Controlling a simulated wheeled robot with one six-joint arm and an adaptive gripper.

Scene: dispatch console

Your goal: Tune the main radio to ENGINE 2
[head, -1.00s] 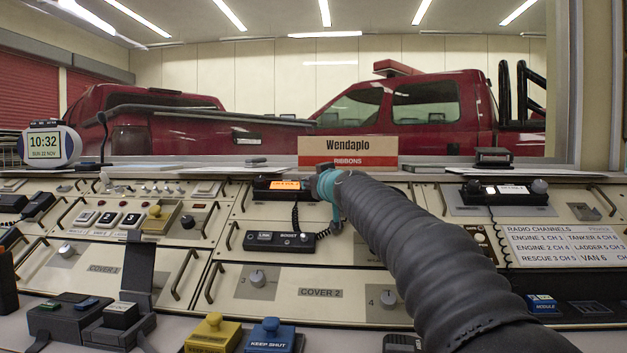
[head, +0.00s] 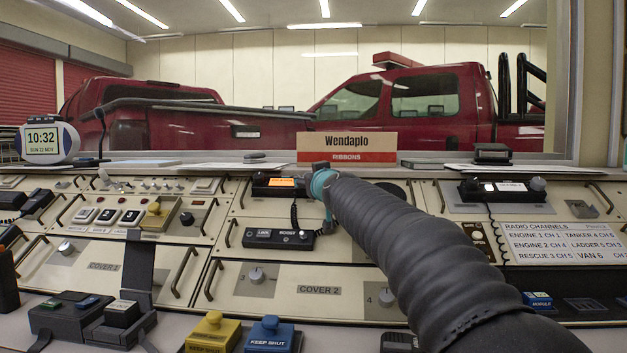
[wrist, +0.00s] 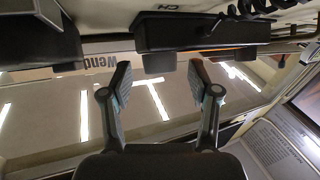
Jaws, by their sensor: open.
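A black radio (head: 275,187) with a lit orange display sits at the centre of the console. My gripper (head: 320,181) is at its right end, covering that end in the head view. In the wrist view my gripper (wrist: 158,78) is open, its two fingers apart. A dark radio body (wrist: 200,31) lies ahead of them, and a grey knob-like piece (wrist: 158,62) shows between the fingertips, with gaps on both sides. A channel card (head: 548,243) at the right lists ENGINE 2 as CH 4. The orange display's text is too small to read.
Another radio (head: 502,190) with a white display and a knob sits at the right. A corded module (head: 278,239) lies below the centre radio. A Wendaplo ribbons box (head: 347,147) stands behind it. A yellow block (head: 213,333) and a blue block (head: 269,335) stand in front.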

